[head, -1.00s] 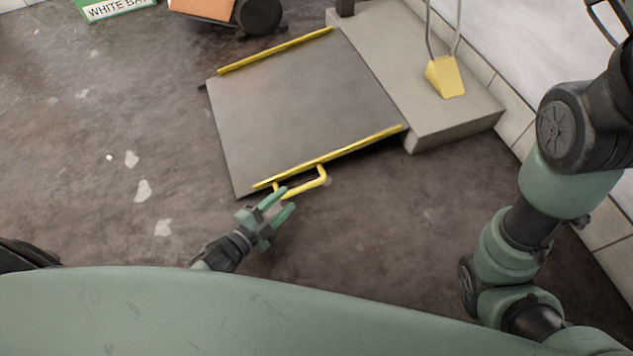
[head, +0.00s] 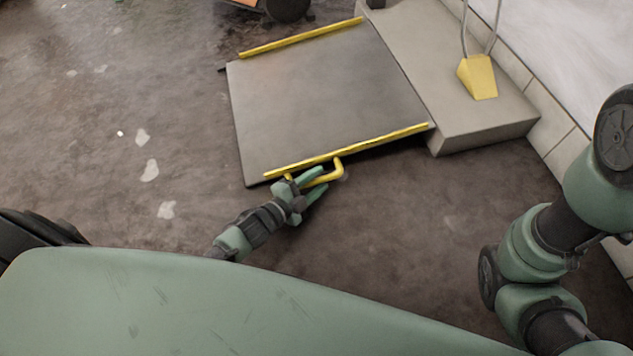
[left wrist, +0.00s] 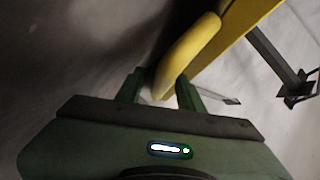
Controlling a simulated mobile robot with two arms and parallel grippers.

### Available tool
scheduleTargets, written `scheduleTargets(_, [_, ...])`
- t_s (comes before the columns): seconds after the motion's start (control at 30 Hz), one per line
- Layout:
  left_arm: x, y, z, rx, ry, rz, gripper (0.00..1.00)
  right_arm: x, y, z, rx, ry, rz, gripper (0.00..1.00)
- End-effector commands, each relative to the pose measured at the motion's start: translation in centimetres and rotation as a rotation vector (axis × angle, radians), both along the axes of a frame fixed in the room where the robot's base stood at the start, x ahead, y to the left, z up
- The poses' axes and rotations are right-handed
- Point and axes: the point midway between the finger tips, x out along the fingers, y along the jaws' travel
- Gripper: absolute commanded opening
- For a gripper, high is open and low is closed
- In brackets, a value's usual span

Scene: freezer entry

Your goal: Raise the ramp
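The grey ramp (head: 320,95) slopes from the floor to a low concrete step, with yellow rails on its two sides. A yellow handle (head: 337,170) sticks out from its near rail. My left gripper (head: 316,184) is at the handle with its two green fingers apart. In the left wrist view the yellow handle (left wrist: 185,57) lies between the open fingers (left wrist: 160,88); whether they touch it cannot be told. My right arm (head: 535,235) shows at the right, but its gripper is out of view.
The concrete step (head: 490,120) holds a yellow wedge-shaped thing (head: 479,78) with a grey loop handle. A wheeled thing with a black wheel (head: 288,8) stands beyond the ramp. The floor left of the ramp is mostly clear, with pale patches.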

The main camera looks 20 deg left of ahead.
Motion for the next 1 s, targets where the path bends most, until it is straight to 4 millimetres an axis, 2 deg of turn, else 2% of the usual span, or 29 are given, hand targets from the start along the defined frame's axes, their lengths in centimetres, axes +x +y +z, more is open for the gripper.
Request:
scheduleTargets(0.17, [-0.01, -0.02, 0.03, -0.001, 0.0, 0.0, 0.38, -0.02, 0.0, 0.05, 0.0, -0.001, 0.0, 0.36])
scheduleTargets(0.3, [-0.03, -0.01, 0.03, -0.001, 0.0, 0.0, 0.0, -0.03, 0.01, 0.04, -0.001, -0.001, 0.0, 0.36])
scheduleTargets(1.0, [-0.06, -0.01, 0.01, -0.001, 0.0, 0.0, 0.0, -0.01, 0.0, 0.03, 0.0, 0.0, 0.0, 0.36])
